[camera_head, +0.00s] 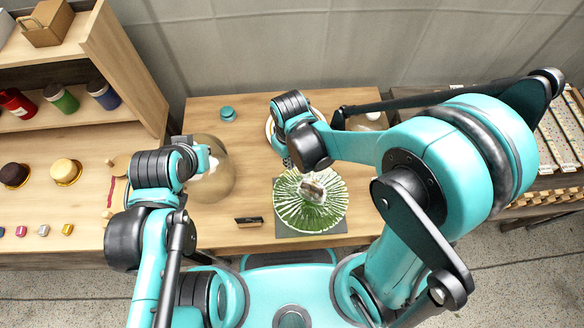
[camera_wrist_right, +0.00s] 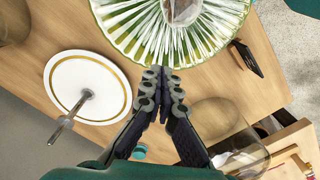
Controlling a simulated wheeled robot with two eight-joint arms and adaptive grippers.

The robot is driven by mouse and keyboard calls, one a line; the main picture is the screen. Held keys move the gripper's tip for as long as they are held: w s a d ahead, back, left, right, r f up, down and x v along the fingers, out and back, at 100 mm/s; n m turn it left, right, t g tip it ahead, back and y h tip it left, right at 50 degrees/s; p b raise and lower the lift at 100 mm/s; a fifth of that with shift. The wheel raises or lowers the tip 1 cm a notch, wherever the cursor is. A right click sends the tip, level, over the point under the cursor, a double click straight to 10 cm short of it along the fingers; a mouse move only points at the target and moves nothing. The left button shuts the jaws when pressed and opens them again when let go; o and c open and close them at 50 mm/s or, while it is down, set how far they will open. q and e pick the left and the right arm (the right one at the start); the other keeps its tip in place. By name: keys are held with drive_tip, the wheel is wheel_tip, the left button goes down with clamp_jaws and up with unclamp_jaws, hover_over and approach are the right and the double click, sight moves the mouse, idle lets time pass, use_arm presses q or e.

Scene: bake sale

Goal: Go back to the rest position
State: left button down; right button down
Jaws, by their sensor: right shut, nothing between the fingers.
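My right arm reaches in from the right over the table. Its gripper (camera_head: 287,162) hangs just behind the green fluted glass plate (camera_head: 283,208), mostly hidden by its wrist in the head view. In the right wrist view the right gripper's fingers (camera_wrist_right: 165,75) are together and empty, pointing at the plate's rim (camera_wrist_right: 120,38). A clear wrapped item (camera_head: 312,186) sits in the middle of the plate. My left arm is folded at the left; its gripper (camera_head: 204,158) shows only partly, above a glass dome (camera_head: 222,185), and its fingers cannot be made out.
A second glass dome (camera_head: 368,121), a small teal jar (camera_head: 228,114) and a dark block (camera_head: 248,221) stand on the table. A wooden shelf (camera_head: 125,70) is at left.

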drive_tip(key=r, duration=0.3)
drive_tip(key=r+p, duration=0.1)
drive_tip(key=r, duration=0.1)
drive_tip(key=shift+s+d+r, duration=0.2)
drive_tip(key=shift+r, duration=0.2)
drive_tip(key=s+d+r+m+t+b, duration=0.1)
drive_tip(key=d+r+m+t+b, duration=0.1)
drive_tip(key=d, duration=0.5)
drive_tip(key=s+d+r+m+t+b, duration=0.2)
drive_tip(key=d+r+m+t, duration=0.2)
drive_tip(key=d, duration=0.4)
drive_tip(key=shift+r+m+t, duration=0.35)
drive_tip(key=shift+m+t, duration=0.05)
drive_tip(key=shift+t, duration=0.2)
